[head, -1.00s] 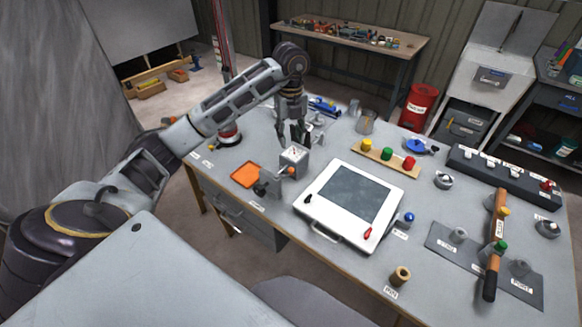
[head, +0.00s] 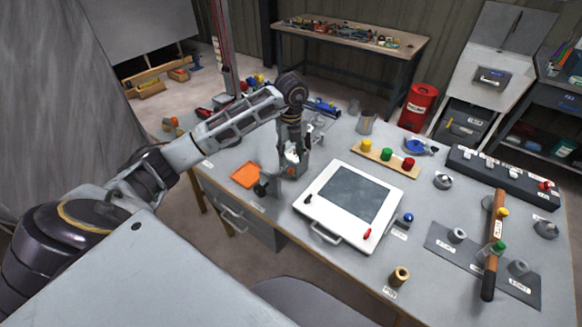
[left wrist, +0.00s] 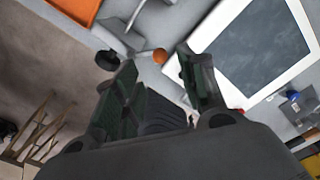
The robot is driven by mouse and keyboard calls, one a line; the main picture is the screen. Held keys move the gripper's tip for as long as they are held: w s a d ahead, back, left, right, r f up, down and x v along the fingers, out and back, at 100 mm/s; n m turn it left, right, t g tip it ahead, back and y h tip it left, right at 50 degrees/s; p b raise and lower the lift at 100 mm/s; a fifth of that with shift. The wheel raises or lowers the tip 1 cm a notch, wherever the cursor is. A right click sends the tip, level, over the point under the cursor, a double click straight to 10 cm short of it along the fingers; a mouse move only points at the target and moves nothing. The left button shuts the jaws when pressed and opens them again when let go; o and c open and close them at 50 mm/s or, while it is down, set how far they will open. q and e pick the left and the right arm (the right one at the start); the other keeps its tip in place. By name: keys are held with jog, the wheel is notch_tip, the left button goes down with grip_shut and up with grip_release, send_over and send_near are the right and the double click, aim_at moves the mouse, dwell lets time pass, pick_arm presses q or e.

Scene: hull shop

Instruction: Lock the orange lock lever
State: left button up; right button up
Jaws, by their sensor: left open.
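The orange lever knob (head: 291,171) shows at the front of a small grey block (head: 301,167) near the table's left front edge. In the left wrist view the orange knob (left wrist: 160,56) is a round ball just beyond and between the fingertips. My left gripper (head: 291,160) points down over the block and hides most of it in the head view. In the left wrist view its fingers (left wrist: 158,75) are spread, with nothing between them. Whether a finger touches the knob I cannot tell. My right gripper is not in view.
An orange square (head: 246,175) and a black knob (head: 262,188) lie left of the block. A white framed panel (head: 318,212) with a dark screen is close on its right. Farther right are coloured buttons (head: 387,155) and a wooden-handled bar (head: 493,240).

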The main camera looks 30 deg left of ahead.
aim_at(291, 169)
pick_arm(q)
jog(key=shift+f+p, duration=0.4)
jog(key=shift+f, duration=3)
jog(key=shift+c, duration=0.5)
grip_shut()
